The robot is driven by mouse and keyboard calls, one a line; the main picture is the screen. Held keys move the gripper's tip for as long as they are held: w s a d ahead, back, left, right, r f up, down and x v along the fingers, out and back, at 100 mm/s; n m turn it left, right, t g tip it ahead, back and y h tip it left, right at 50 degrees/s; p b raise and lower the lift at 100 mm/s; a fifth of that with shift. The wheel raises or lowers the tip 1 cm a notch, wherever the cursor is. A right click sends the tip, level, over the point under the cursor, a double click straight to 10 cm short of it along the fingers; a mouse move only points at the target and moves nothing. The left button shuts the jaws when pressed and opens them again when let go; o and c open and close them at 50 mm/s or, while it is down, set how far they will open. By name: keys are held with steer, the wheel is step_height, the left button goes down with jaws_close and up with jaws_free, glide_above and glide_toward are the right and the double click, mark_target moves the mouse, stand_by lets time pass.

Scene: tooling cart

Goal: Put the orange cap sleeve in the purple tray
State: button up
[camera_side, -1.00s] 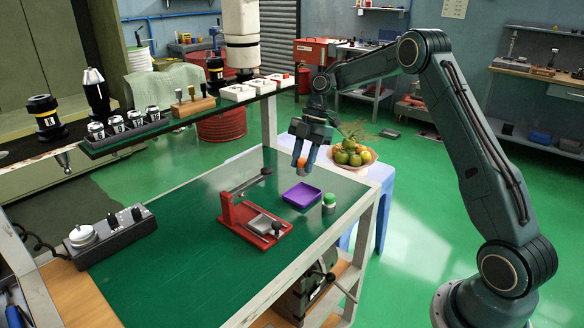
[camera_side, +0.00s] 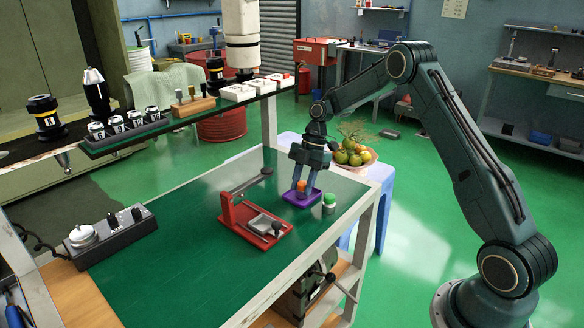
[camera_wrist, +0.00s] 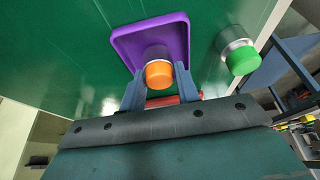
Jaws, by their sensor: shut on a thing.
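The orange cap sleeve (camera_side: 301,186) is between the fingers of my gripper (camera_side: 299,190), which is shut on it. In the wrist view the orange cap (camera_wrist: 159,74) has a grey lower body and sits between the two fingertips (camera_wrist: 158,85). The purple tray (camera_side: 314,197) lies on the green cart top. The sleeve is over the tray in both views; whether it touches the tray floor I cannot tell. The tray's far part (camera_wrist: 131,37) shows in the wrist view, and its near part is hidden behind my gripper.
A green-capped sleeve (camera_side: 329,202) stands just right of the tray; it also shows in the wrist view (camera_wrist: 241,60). A red press-like fixture (camera_side: 256,222) with a lever is left of the tray. The cart's front left surface (camera_side: 190,265) is clear.

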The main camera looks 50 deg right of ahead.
steer(key=shift+f, duration=0.15)
steer(key=o, duration=1.1)
steer(key=shift+v, duration=6.15)
